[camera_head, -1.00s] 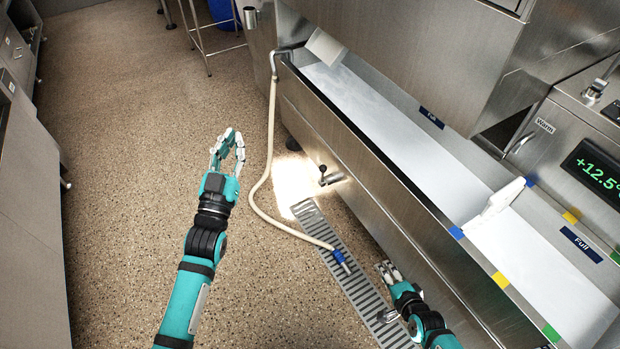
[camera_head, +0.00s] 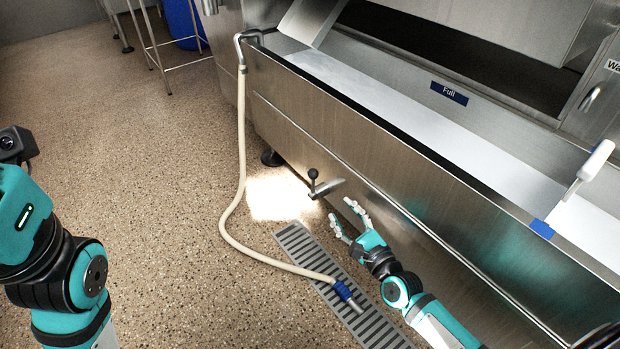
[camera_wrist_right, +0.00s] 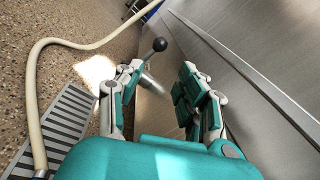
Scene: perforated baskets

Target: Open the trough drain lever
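The drain lever (camera_head: 313,180) has a black ball knob and stands upright on a short metal outlet pipe (camera_head: 326,188) low on the trough's front wall. The steel trough (camera_head: 400,190) runs diagonally across the head view. My right gripper (camera_head: 344,221) is open and empty, just below and right of the lever. In the right wrist view the lever's knob (camera_wrist_right: 159,45) shows beyond the fingertips (camera_wrist_right: 163,78), nearer the left finger; no contact shows. My left arm is at the left edge of the head view; its fingers are not visible.
A cream hose (camera_head: 238,180) hangs from the trough's far end and lies on the floor, its blue nozzle (camera_head: 343,291) resting over the floor drain grate (camera_head: 375,322). A white-handled tool (camera_head: 590,168) stands in the trough.

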